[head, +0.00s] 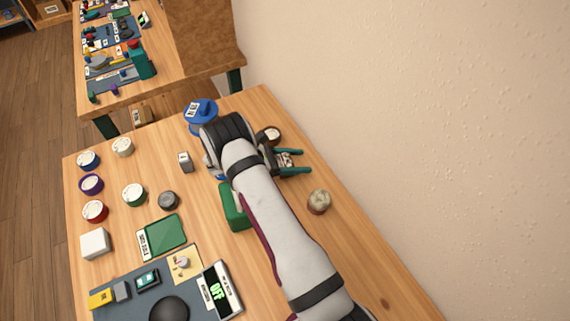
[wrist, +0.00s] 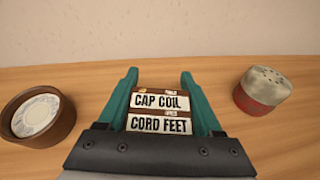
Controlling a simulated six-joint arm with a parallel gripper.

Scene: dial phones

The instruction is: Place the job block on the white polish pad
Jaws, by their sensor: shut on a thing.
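My gripper (head: 296,163) has teal fingers and is at the right side of the table. It is shut on a small brown block (wrist: 158,112) with white labels reading "CAP COIL" and "CORD FEET"; part of the block shows between the fingers in the head view (head: 284,159). I take this as the job block. A round cream-white tin (head: 122,147) stands at the back left, and a white block (head: 95,243) at the front left. I cannot tell which, if either, is the white polish pad. My arm hides part of the table.
A brown round tin (wrist: 38,118) and a red-based shaker with a metal top (wrist: 262,90) flank my gripper. Blue (head: 88,160), purple (head: 91,184), red (head: 95,211) and green (head: 134,194) tins stand left. A green box (head: 234,207) is beside my arm.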

